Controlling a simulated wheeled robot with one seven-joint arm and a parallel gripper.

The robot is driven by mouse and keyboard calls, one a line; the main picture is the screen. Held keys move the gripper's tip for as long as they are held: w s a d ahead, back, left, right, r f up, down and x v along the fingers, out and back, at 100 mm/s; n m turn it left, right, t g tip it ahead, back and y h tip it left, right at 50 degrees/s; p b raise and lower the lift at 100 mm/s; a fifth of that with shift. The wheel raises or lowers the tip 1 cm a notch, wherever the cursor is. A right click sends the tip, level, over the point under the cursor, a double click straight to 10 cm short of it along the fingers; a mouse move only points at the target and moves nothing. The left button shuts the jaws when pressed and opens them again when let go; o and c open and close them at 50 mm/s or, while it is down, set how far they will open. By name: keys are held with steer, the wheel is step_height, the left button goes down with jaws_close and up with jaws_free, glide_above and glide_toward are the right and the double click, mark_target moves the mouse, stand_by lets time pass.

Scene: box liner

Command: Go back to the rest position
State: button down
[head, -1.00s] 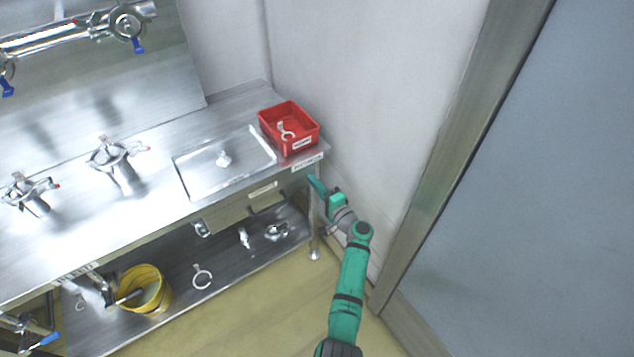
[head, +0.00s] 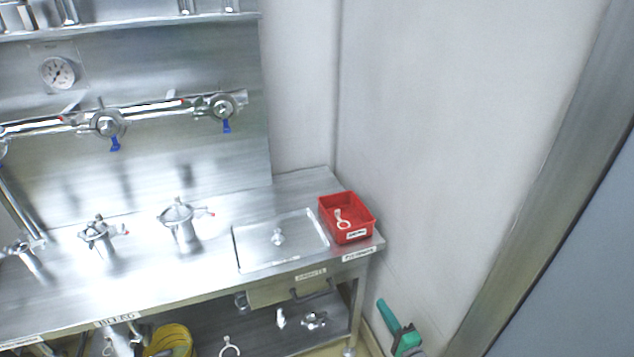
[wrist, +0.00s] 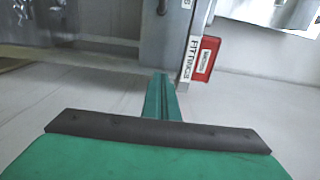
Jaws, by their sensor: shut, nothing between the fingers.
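My gripper (head: 388,316) shows at the bottom of the head view, right of the bench's right end and below its top. Its green fingers lie together, shut and empty. In the wrist view the shut fingers (wrist: 162,97) point toward the bench's end, apart from it. Most of my arm is out of the head view.
A steel bench (head: 140,285) runs along the left, with a red bin (head: 357,236) holding a pale ring-ended part at its right corner. The bin also shows in the wrist view (wrist: 205,60). A yellow bucket (head: 170,340) stands below. A white wall (head: 450,130) and a door frame (head: 540,200) are at the right.

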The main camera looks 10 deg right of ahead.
steer(key=s+a+f+n+g+h, duration=0.3)
steer(key=s+a+f+g, duration=0.2)
steer(key=s+a+f, duration=0.95)
steer(key=s+a+n+h, duration=0.1)
steer(key=s+a+n, duration=0.15)
steer(key=s, duration=0.65)
steer(key=s+a+r+n+h, duration=0.1)
steer(key=s+a+r+n, duration=0.45)
steer(key=s, duration=0.65)
steer(key=s+a+r+n+t, duration=0.1)
steer(key=s+a+r+n, duration=0.1)
steer(key=r, duration=0.7)
steer(key=s+a+r+n+t+y, duration=0.1)
steer(key=s+a+r, duration=0.3)
steer(key=r, duration=0.6)
steer(key=shift+s+a+r+n+t+y, duration=0.3)
steer(key=shift+s+n+t, duration=0.1)
steer(key=shift+s+n, duration=0.5)
